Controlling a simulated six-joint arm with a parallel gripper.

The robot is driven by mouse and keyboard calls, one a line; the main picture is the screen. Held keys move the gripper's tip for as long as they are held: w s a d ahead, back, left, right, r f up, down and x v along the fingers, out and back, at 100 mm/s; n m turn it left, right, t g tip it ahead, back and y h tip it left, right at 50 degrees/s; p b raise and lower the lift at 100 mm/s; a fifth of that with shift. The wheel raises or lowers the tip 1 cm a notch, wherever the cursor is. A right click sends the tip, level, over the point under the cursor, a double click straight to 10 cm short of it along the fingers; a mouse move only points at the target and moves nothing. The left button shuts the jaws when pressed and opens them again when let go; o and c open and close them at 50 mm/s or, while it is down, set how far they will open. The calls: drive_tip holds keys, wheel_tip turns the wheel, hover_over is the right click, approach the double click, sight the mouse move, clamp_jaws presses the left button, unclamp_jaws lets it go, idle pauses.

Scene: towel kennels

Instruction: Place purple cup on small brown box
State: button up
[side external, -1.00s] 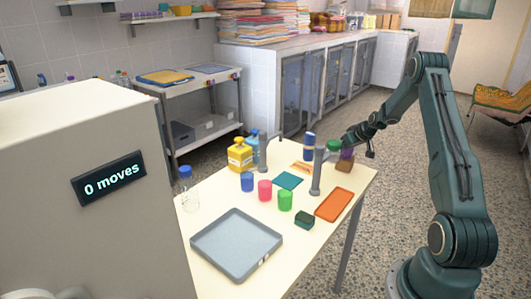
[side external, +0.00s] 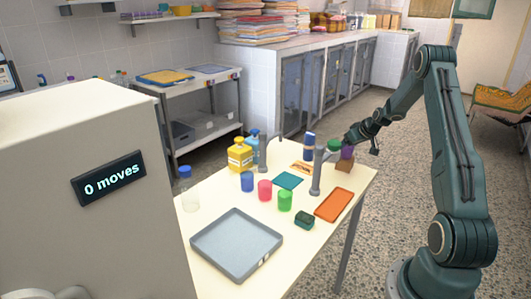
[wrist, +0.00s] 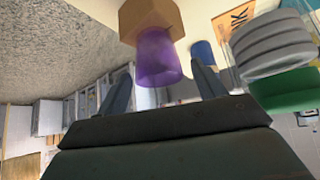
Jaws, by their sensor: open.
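The purple cup (side external: 347,152) appears to stand on top of the small brown box (side external: 344,166) near the table's far right edge. In the wrist view the translucent purple cup (wrist: 157,58) touches the brown box (wrist: 150,18); the picture is turned, so the box shows above it. My gripper (wrist: 161,82) is open, with one finger on each side of the cup's line and the cup just beyond the fingertips. A gap shows between cup and fingers. In the side view my gripper (side external: 357,140) is small and close to the cup; its fingers are hard to make out.
A grey post (side external: 316,172) and a green item (side external: 334,145) stand left of the cup. Open floor lies right of the table.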

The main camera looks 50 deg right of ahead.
drive_tip(key=shift+v, duration=2.6)
drive_tip(key=w+a+r+n, duration=0.2)
drive_tip(key=w+a+r, duration=0.3)
drive_tip(key=a+r, duration=0.55)
drive_tip(key=s+a+r+n+y, duration=0.1)
drive_tip(key=a+r, duration=0.3)
drive_tip(key=a, duration=0.4)
drive_tip(key=s+a+r, duration=0.1)
drive_tip(key=a+r, duration=0.2)
drive_tip(key=a, duration=0.6)
drive_tip(key=s+a+r+n+y, duration=0.1)
drive_tip(key=s+a+r, duration=0.2)
drive_tip(key=s+a, duration=0.75)
drive_tip(key=s+a+f+g+y, duration=0.1)
drive_tip(key=s+a, duration=0.7)
drive_tip(key=s, duration=0.2)
drive_tip(key=shift+s+a+n, duration=0.25)
drive_tip(key=shift+a+n, duration=0.05)
